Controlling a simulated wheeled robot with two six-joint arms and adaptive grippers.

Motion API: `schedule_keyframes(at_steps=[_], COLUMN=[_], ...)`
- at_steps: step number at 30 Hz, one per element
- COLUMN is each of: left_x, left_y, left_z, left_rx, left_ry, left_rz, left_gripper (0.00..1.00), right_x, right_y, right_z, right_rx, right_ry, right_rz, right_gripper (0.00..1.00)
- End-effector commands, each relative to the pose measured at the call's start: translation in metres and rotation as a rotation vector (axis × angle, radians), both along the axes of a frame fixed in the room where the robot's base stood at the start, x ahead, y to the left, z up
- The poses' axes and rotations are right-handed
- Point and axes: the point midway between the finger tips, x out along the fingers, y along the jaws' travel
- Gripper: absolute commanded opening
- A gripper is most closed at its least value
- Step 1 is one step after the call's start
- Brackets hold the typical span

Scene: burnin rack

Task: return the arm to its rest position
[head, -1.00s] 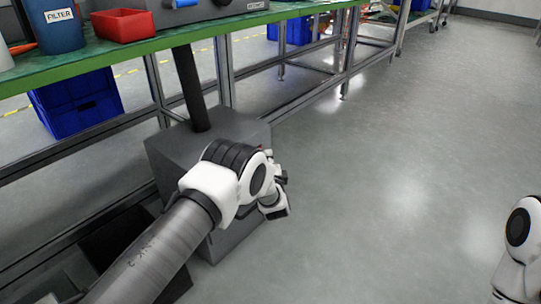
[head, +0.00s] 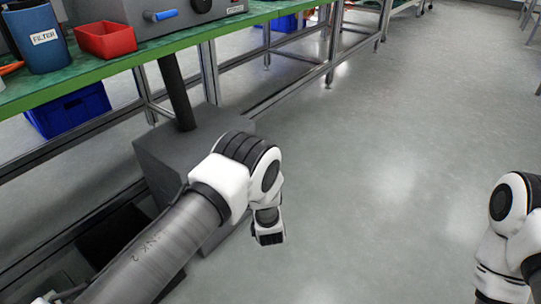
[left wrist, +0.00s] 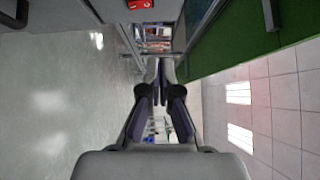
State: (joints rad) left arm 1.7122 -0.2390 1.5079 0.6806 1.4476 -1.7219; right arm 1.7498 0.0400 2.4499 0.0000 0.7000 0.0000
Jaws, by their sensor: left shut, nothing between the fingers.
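My left arm (head: 150,250) comes in from the lower left of the head view. Its white and black wrist joints (head: 235,175) are over the floor, in front of a grey box-shaped base under the bench. The left fingers are hidden in the head view. In the left wrist view, the left gripper (left wrist: 162,78) is shut and empty, its dark-padded fingers pointing away from the camera. My right arm (head: 508,235) shows only in part at the right edge of the head view; its gripper is out of view.
A green-topped bench (head: 130,62) runs along the upper left. On it are a blue FILTER container (head: 40,45), a red tray (head: 105,40) and a grey unit (head: 200,14) with a blue handle. A blue crate (head: 68,112) is beneath. The grey floor (head: 390,130) on the right is clear.

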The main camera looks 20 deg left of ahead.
Motion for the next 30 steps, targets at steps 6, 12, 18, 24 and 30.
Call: schedule_keyframes(at_steps=[6, 12, 18, 24, 30], left_x=[0.001, -0.089, -0.250, -0.381, -0.447], left_y=[0.017, 0.071, 0.064, 0.036, 0.018], left_z=[0.010, -0.058, -0.132, -0.143, -0.137], left_rx=[-0.003, -0.135, -0.725, -1.165, -1.442], left_ry=[-0.002, 0.333, 0.706, 0.917, 0.915], left_rz=[0.028, 0.014, 0.130, 0.460, 0.860], left_gripper=[0.00, 0.00, 0.00, 0.00, 0.00], right_x=[0.000, 0.000, 0.000, 0.000, 0.000], right_y=[0.000, 0.000, 0.000, 0.000, 0.000], right_z=[0.007, 0.019, 0.024, 0.024, 0.024], right_rx=[0.000, 0.000, 0.000, 0.000, 0.000], right_ry=[0.000, 0.000, 0.000, 0.000, 0.000], right_rz=[0.000, 0.000, 0.000, 0.000, 0.000], right_gripper=[0.40, 0.40, 0.40, 0.40, 0.40])
